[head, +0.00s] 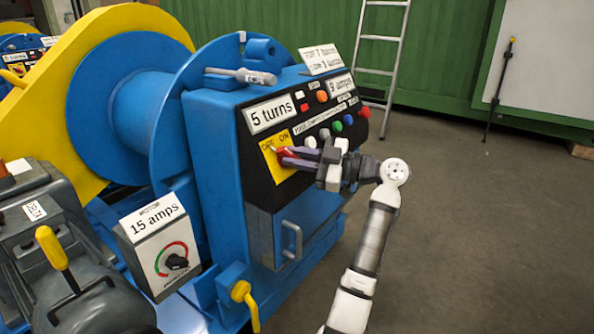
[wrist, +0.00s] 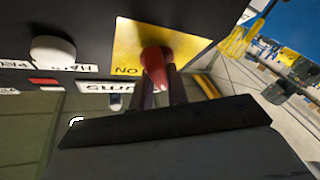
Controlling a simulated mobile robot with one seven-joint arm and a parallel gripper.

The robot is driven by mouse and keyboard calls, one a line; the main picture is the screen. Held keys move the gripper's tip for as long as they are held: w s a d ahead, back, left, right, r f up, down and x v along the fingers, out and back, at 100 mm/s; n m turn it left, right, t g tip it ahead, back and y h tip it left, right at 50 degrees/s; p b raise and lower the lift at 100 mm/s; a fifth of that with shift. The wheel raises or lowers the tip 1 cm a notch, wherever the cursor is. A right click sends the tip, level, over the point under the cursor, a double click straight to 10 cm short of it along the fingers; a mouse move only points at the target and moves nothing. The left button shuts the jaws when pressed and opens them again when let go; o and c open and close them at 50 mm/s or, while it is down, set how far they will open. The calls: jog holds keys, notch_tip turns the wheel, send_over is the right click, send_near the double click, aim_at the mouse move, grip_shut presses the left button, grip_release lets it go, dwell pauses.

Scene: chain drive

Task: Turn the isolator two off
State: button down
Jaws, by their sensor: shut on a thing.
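A red isolator handle (head: 286,156) stands on a yellow plate (head: 268,158) marked OFF on the left and ON on the right, on the black front panel of the blue winch. In the wrist view the red handle (wrist: 155,66) shows in front of the yellow plate (wrist: 128,38), with the ON label upside down beside it. My gripper (head: 290,158) reaches in from the right and is shut on the handle. Its two dark fingers (wrist: 162,88) lie either side of the handle in the wrist view. The fingers partly hide the handle, and I cannot read its exact setting. No number on this isolator is legible.
Several coloured push buttons (head: 337,126) sit to the right, close to my gripper. A metal pull handle (head: 292,241) and a yellow lever (head: 244,296) stick out below. A grey screwdriver-like tool (head: 240,76) lies on top. The floor (head: 470,220) at right is clear.

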jog(key=shift+n+g+b, duration=0.5)
jog(key=shift+n+g, duration=0.3)
jog(key=shift+n, duration=0.5)
jog(key=c, duration=1.4)
grip_release()
jog(key=shift+o, duration=0.2)
jog(key=p+v, duration=0.2)
jog(key=v, duration=1.1)
jog(key=shift+d+r+p, duration=0.2)
jog(key=shift+d+p, duration=0.2)
